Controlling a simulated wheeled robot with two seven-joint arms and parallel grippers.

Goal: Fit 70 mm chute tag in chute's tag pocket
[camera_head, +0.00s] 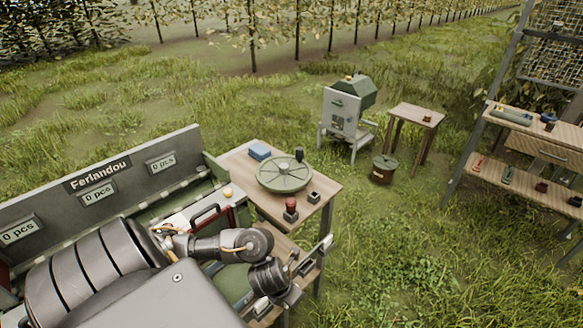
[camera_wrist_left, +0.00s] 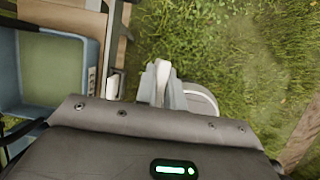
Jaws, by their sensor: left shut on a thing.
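My left gripper (camera_wrist_left: 164,88) is shut on a thin pale piece, seen nearly edge-on between the fingertips; it is probably the chute tag (camera_wrist_left: 162,70). A pale rounded shape (camera_wrist_left: 207,97) shows right of the fingers; I cannot tell what it is. A pale upright piece with a dark slot (camera_head: 326,243) is at the table's right edge. I cannot identify the chute's tag pocket for certain. My right gripper is not in view.
The grey Ferlandou panel (camera_head: 120,190) stands left. A blue crate (camera_wrist_left: 78,50) lies left in the wrist view. Grass right of the table is open.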

